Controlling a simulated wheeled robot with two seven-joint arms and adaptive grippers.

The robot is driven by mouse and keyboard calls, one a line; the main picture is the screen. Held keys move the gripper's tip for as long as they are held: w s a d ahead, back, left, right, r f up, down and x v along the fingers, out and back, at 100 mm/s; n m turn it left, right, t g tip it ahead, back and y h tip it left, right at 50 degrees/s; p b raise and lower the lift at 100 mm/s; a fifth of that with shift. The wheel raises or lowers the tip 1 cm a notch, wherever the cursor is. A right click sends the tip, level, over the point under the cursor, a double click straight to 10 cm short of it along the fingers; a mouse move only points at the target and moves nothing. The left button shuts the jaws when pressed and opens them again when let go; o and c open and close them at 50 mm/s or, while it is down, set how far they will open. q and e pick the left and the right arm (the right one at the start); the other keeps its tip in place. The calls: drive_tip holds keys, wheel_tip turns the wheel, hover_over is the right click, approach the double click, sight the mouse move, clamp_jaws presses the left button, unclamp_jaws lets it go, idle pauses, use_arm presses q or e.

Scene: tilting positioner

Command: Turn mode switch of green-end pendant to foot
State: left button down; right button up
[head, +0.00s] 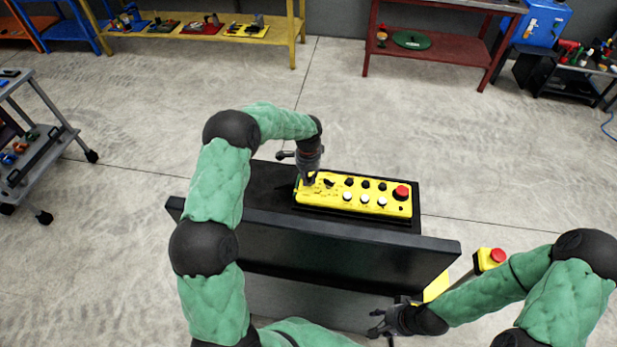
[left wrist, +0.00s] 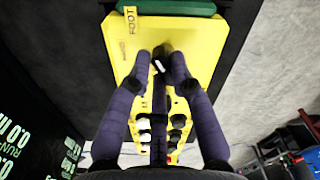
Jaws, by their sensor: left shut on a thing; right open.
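The yellow pendant (head: 335,206) lies on a black tray on top of a dark cabinet, in the middle of the head view. In the left wrist view, the pendant (left wrist: 120,66) has a green end (left wrist: 165,8) at the top. The black mode switch (left wrist: 162,68) with a white mark sits near that end, beside the label FOOT (left wrist: 130,20) and a second small label. My left gripper (head: 310,183) comes down over the pendant's left end. Its fingers (left wrist: 161,57) are shut on the switch, which they partly hide. My right gripper (head: 378,324) is open and empty, low beside the cabinet.
Several black and white buttons and a red stop button (head: 401,192) line the pendant to the right. The cabinet's raised black panel (head: 330,240) stands in front of it. A yellow post with a red button (head: 497,256) stands right. A dark screen (left wrist: 35,130) shows left in the wrist view.

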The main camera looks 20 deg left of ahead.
sight(308, 179)
use_arm(q)
drive_tip(key=c, duration=1.1)
unclamp_jaws()
drive_tip(key=shift+r, duration=0.15)
wheel_tip(308, 179, up, 12)
